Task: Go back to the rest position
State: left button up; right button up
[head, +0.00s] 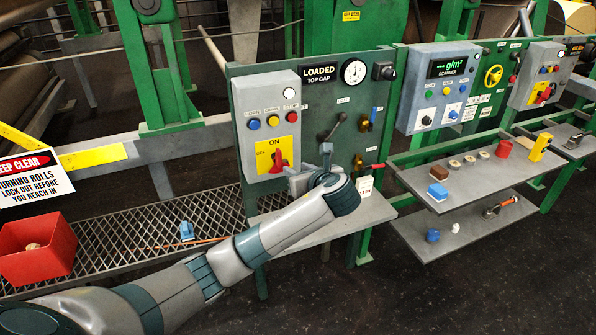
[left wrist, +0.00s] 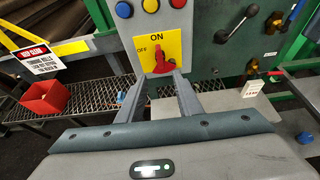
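My left arm reaches in from the lower left in the head view, and my left gripper (head: 325,160) is in front of the loaded top gap panel (head: 318,95). In the left wrist view the two fingers of my left gripper (left wrist: 160,76) are apart, with nothing held between them. Their tips appear close to the red rotary switch (left wrist: 160,60) on its yellow ON/OFF plate (left wrist: 174,41). The switch handle looks roughly upright. The red switch also shows in the head view (head: 279,160), to the left of the gripper. My right gripper is not in view.
Below the panel is a grey shelf (head: 376,212). A mesh walkway (head: 120,238) and red bin (head: 38,248) lie to the left. Scanner panels (head: 440,85) and shelves with small parts stand on the right. The dark floor (head: 350,300) in front is clear.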

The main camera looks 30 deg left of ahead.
pick_arm(q)
notch_tip(320, 180, down, 26)
jog(key=s+f+n+g+h+b, duration=0.1)
jog(key=s+n+h+b, duration=0.1)
jog(key=n+h+b, duration=0.1)
jog(key=s+d+f+n+g+h+b, duration=0.1)
jog(key=s+f+n, duration=0.1)
jog(key=s+f, duration=0.5)
jog(key=s+d+f+n+g+h+b, duration=0.1)
jog(key=s+f+n, duration=0.15)
jog(key=f, duration=0.85)
jog(key=s+d+f+n+g+h+b, duration=0.15)
jog(key=s+f, duration=0.35)
jog(key=f, duration=0.5)
jog(key=s+d+f+n+g+h+b, duration=0.15)
jog(key=s+f+n, duration=0.45)
jog(key=s+f, duration=1.25)
jog(key=s+d+f+n+b, duration=0.1)
jog(key=s+f+n, duration=0.1)
jog(key=s, duration=0.8)
jog(key=s+d+f+n+g+h+b, duration=0.1)
jog(key=s+f+n, duration=0.2)
jog(key=s, duration=0.7)
jog(key=s+d+f+n+h, duration=0.1)
jog(key=s+d+f+n, duration=0.1)
jog(key=s, duration=0.7)
jog(key=shift+s+f+n+g+b, duration=0.35)
jog(key=shift+f+n, duration=0.2)
jog(key=shift+n, duration=0.35)
